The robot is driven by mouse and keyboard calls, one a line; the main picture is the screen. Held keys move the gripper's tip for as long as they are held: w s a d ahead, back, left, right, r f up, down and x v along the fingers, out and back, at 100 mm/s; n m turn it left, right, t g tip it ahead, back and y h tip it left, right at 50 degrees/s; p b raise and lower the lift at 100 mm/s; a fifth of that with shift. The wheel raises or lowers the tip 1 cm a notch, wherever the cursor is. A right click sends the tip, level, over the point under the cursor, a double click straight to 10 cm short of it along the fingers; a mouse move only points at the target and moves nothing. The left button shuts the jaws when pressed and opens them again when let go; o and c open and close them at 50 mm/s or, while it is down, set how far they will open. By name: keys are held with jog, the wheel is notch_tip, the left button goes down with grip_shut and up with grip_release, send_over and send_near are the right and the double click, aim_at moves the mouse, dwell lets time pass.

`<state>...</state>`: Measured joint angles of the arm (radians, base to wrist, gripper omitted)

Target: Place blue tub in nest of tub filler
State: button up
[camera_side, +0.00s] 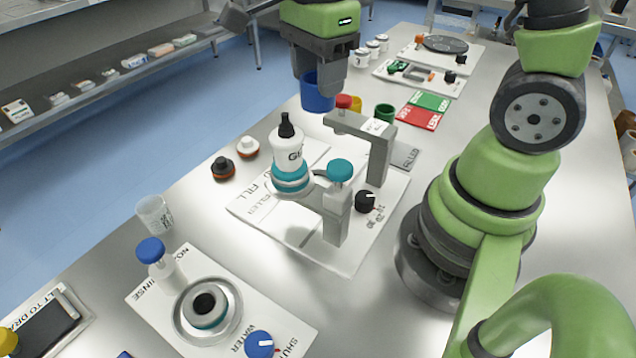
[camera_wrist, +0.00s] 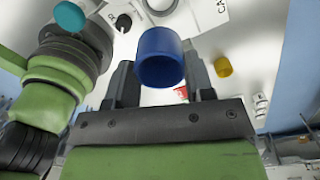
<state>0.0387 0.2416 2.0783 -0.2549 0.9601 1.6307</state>
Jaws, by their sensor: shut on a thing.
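The blue tub (camera_side: 317,92) hangs upright between the fingers of my gripper (camera_side: 320,82), above the table. In the wrist view the blue tub (camera_wrist: 160,55) sits between the two dark fingers of my gripper (camera_wrist: 161,76), which is shut on it. The filler station stands below and to the right in the side view.
A bottle with a black nozzle (camera_side: 288,150) stands in a teal-collared holder on a white board, beside a teal knob (camera_side: 340,171). Red and green cards (camera_side: 418,117) lie to the right.

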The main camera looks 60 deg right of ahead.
notch_tip(320, 180, down, 16)
jog(key=shift+f, duration=0.2)
dwell(0.4)
jog(key=shift+f, duration=0.15)
jog(key=o, duration=0.9)
